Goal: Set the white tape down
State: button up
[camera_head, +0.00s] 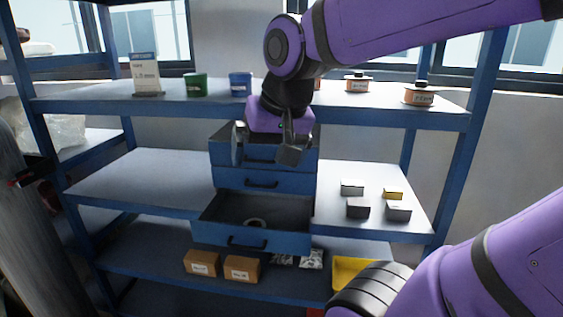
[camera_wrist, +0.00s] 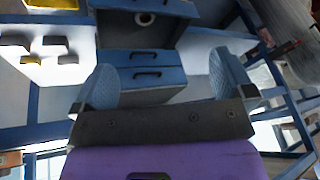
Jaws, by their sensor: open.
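The white tape (camera_head: 255,223) is a small pale ring lying in the open bottom drawer (camera_head: 285,241) of the blue drawer unit. The ring also shows near the top of the wrist view (camera_wrist: 145,18), inside the drawer. My gripper (camera_head: 265,148) is open, with nothing between its fingers, in front of the upper drawers. It is above the tape and apart from it. In the wrist view both fingers of my gripper (camera_wrist: 164,82) stand wide apart. The head view shows no contact with the tape.
The upper drawers (camera_head: 265,181) are shut. Small grey and yellow blocks (camera_head: 357,209) sit on the shelf to the right. Green (camera_head: 195,85) and blue (camera_head: 240,84) cups stand on the top shelf. Cardboard boxes (camera_head: 202,262) are below. The middle shelf's left side (camera_head: 150,180) is clear.

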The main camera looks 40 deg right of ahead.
jog(key=s+n, duration=0.2)
jog(key=s+a+n, duration=0.1)
jog(key=s+n, duration=0.1)
jog(key=n, duration=0.1)
jog(key=shift+s+t, duration=0.25)
jog(key=shift+t, duration=0.15)
dwell(0.7)
